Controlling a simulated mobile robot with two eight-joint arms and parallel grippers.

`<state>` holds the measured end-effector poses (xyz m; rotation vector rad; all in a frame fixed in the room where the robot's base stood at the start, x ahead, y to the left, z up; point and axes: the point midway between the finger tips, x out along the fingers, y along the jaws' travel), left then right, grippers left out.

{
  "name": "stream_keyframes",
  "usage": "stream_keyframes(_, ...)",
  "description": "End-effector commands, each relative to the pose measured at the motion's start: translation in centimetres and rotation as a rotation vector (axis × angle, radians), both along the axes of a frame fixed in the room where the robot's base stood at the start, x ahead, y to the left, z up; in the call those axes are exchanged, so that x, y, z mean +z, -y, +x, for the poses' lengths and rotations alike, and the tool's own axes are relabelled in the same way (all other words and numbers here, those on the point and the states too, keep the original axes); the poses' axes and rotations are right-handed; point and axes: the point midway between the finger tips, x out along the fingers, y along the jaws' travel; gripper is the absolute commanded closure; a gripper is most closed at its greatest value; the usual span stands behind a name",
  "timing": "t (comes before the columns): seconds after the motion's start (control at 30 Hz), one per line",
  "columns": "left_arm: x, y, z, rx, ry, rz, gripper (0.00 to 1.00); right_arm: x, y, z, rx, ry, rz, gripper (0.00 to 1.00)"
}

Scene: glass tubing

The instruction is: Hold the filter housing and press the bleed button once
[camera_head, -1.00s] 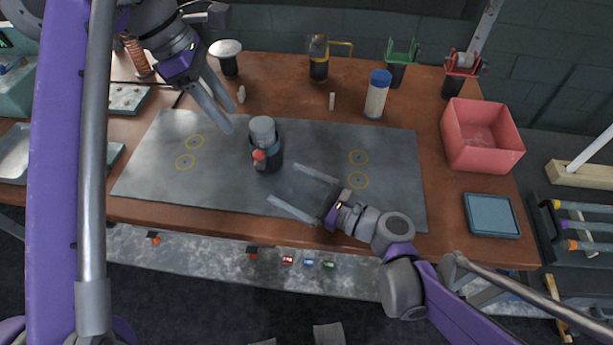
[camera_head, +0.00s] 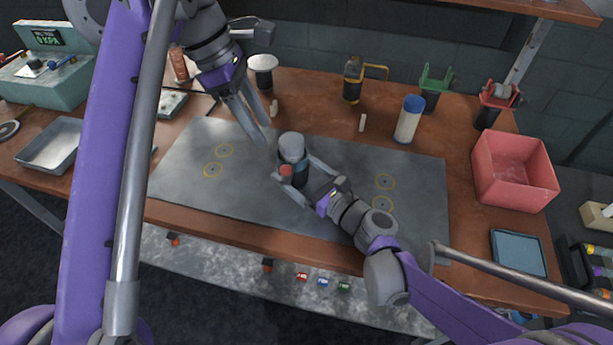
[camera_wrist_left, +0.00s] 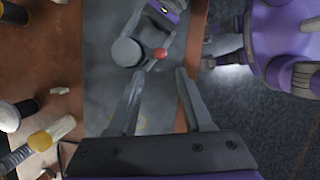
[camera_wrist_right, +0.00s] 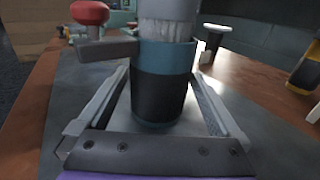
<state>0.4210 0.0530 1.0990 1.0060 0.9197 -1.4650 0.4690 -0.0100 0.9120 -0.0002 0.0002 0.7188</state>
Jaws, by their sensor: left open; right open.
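The filter housing (camera_head: 292,153) stands upright on the grey mat, with a pale grey cap, a teal band and a dark lower body. The red bleed button (camera_head: 286,170) sits on a side arm at its front; it also shows in the right wrist view (camera_wrist_right: 90,13) and the left wrist view (camera_wrist_left: 160,53). My right gripper (camera_head: 299,177) is open, with its fingers on either side of the housing's lower body (camera_wrist_right: 158,95). My left gripper (camera_head: 261,138) is open and empty, above the mat to the left of the housing.
The grey mat (camera_head: 180,180) has yellow ring marks. A pink bin (camera_head: 515,170) and a blue tray (camera_head: 518,252) are at right.

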Motion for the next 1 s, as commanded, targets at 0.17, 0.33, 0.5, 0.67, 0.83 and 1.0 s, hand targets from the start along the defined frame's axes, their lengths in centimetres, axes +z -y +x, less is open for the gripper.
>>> stream_keyframes(0.17, 0.0, 0.0, 0.0, 0.000, 0.000, 0.000, 0.50, 0.0, -0.2, 0.2, 0.001, 0.000, 0.000, 0.00)
stream_keyframes(0.33, 0.0, 0.0, 0.0, 0.000, 0.000, 0.000, 0.50, 0.0, -0.2, 0.1, 0.001, 0.000, 0.000, 0.07)
stream_keyframes(0.5, 0.0, 0.0, 0.0, 0.000, 0.000, 0.000, 0.50, 0.0, -0.2, 0.1, 0.001, 0.000, 0.000, 0.38)
stream_keyframes(0.67, 0.0, 0.0, 0.0, 0.000, 0.000, 0.000, 0.50, 0.0, -0.2, 0.1, 0.001, 0.000, 0.000, 0.67)
stream_keyframes(0.83, 0.0, 0.1, 0.0, -0.003, 0.001, 0.004, 0.63, 0.0, -0.2, 0.1, 0.001, 0.000, 0.000, 0.84)
stream_keyframes(1.0, -0.3, 1.4, -0.4, -0.065, 0.010, 0.094, 0.93, 0.0, -0.2, 0.1, 0.001, 0.000, 0.000, 0.84)
